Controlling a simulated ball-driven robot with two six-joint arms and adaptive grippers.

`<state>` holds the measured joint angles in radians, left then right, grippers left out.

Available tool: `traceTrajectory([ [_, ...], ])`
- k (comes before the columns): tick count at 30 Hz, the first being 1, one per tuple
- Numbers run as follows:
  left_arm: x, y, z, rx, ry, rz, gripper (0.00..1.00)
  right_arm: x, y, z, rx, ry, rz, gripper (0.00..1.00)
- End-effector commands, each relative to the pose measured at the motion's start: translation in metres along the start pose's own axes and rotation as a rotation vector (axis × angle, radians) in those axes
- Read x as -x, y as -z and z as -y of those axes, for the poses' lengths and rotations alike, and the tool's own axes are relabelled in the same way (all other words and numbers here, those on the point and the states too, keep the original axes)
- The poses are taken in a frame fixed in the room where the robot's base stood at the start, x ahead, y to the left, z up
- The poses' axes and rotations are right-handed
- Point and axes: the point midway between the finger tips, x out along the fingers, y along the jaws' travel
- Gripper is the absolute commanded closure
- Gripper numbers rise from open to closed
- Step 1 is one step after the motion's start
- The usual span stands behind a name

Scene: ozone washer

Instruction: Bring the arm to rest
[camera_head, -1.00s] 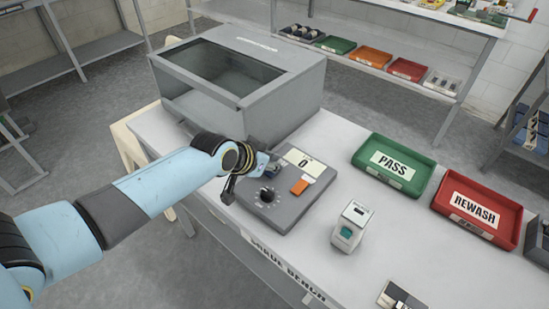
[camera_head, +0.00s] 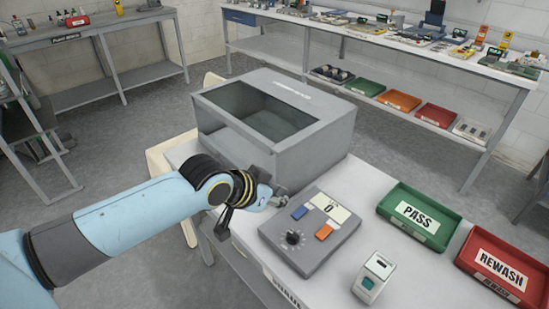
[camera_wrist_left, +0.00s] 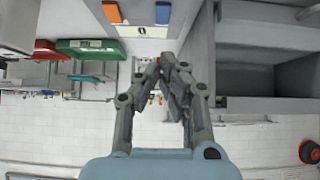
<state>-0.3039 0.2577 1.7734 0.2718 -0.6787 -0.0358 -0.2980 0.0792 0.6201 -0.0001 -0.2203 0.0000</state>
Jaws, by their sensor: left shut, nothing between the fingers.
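My left arm comes in from the left in the head view. Its gripper (camera_head: 279,196) is beside the left edge of the control panel, in front of the grey washer box. In the left wrist view the two fingers of the gripper (camera_wrist_left: 171,65) meet at their tips, shut with nothing between them. The control panel (camera_head: 276,231) has a dial, a blue button, an orange button and a display reading 0. The grey washer box (camera_head: 310,150) has a dark window on top and an open front. My right gripper is in no view.
A green PASS tray (camera_head: 388,209) and a red REWASH tray (camera_head: 467,250) stand right of the panel on the bench (camera_head: 320,290). A small white device (camera_head: 374,278) stands in front of them. Shelves with trays and tools line the back wall.

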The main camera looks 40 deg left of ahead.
Motion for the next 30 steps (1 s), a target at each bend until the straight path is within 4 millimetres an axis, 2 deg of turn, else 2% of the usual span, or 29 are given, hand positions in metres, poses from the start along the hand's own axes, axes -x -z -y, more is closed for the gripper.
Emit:
traceTrajectory([
  [6,0.013,-0.002,0.0,0.0,0.0,0.001,1.0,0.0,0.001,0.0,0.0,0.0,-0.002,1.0],
  [24,0.015,-0.002,-0.002,-0.001,-0.001,0.006,1.0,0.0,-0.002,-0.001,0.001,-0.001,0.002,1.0],
  [26,0.021,-0.004,-0.008,-0.008,-0.004,0.027,1.0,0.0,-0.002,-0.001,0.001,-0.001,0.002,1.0],
  [30,0.054,-0.013,-0.027,-0.033,-0.004,0.125,1.0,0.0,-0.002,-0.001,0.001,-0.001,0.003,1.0],
])
